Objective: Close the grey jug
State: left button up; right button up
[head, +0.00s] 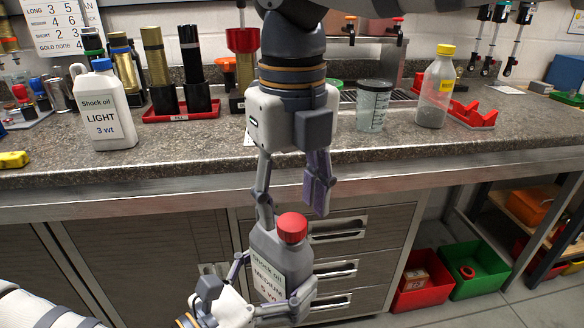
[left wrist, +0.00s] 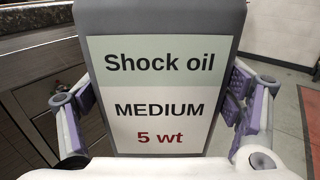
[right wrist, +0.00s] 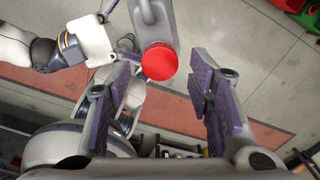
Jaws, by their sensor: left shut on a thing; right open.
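The grey jug (head: 271,254), labelled Shock oil MEDIUM 5 wt, is held in front of the bench, clear of the top. Its red cap (head: 292,228) sits on its neck; whether it is tight I cannot tell. My left gripper (head: 270,300) is shut on the jug's body, and the label (left wrist: 158,95) fills the left wrist view. My right gripper (head: 290,205) is open and points down above the jug. In the right wrist view the red cap (right wrist: 159,61) shows beyond the open fingers (right wrist: 165,85), left of their middle, apart from both pads.
A white LIGHT jug (head: 103,108) stands at the left on the bench (head: 200,145). A clear bottle with a yellow cap (head: 436,88) and a measuring cup (head: 373,106) stand at the right. Drawers (head: 340,237) lie behind the jug. Red (head: 412,290) and green bins are on the floor.

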aim_at(281, 266)
jog(key=shift+f, duration=1.2)
